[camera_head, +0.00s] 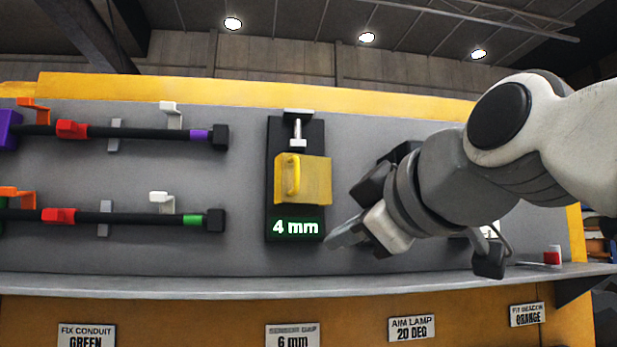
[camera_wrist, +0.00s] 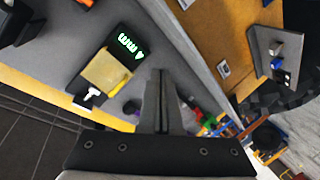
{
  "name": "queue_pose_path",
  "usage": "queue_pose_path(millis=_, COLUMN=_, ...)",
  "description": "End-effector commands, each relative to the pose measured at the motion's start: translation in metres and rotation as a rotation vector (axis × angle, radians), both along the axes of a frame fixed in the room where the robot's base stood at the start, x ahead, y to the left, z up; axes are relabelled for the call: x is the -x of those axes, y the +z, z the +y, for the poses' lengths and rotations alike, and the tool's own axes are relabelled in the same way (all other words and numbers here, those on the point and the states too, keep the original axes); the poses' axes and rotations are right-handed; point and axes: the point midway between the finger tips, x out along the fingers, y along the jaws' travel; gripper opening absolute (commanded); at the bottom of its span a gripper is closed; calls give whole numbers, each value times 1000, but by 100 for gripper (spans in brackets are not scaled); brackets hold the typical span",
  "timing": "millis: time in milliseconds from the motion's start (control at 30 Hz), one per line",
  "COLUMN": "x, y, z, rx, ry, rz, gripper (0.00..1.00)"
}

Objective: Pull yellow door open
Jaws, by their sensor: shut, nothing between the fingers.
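The yellow door (camera_head: 312,181) is a small yellow panel with a raised yellow handle (camera_head: 292,176) at its left side. It sits on a black upright plate on the grey panel, above a green "4 mm" display (camera_head: 296,227). It also shows tilted in the wrist view (camera_wrist: 106,72), left of my fingers. My gripper (camera_head: 335,240) is to the right of the display and below the door, apart from the handle. In the wrist view my gripper's fingers (camera_wrist: 158,80) are together with nothing between them. Whether a fingertip touches the plate cannot be told.
Two black rods (camera_head: 140,132) with coloured clips are mounted at the left. A silver clamp (camera_head: 297,130) stands above the door. A grey ledge (camera_head: 200,285) runs below, over labels including "6 mm" (camera_head: 292,338). My arm hides the panel's right part.

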Motion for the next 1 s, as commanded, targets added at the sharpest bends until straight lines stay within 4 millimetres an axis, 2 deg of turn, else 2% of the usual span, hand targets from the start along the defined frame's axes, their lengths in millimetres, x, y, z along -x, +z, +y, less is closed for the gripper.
queue_pose_path(millis=33, x=-7, y=13, z=7, rx=63, ry=28, rz=-55, gripper=0)
queue_pose_path(millis=200, x=-24, y=51, z=29, rx=294, ry=116, rz=-257, gripper=0)
queue_pose_path(millis=433, x=-41, y=91, z=50, rx=548, ry=181, rz=-488, gripper=0)
queue_pose_path(millis=567, x=-45, y=102, z=56, rx=624, ry=194, rz=-559, gripper=0)
queue_pose_path(millis=767, x=-54, y=107, z=62, rx=654, ry=199, rz=-584, gripper=0)
queue_pose_path(millis=1000, x=-92, y=108, z=84, rx=653, ry=200, rz=-579, gripper=0)
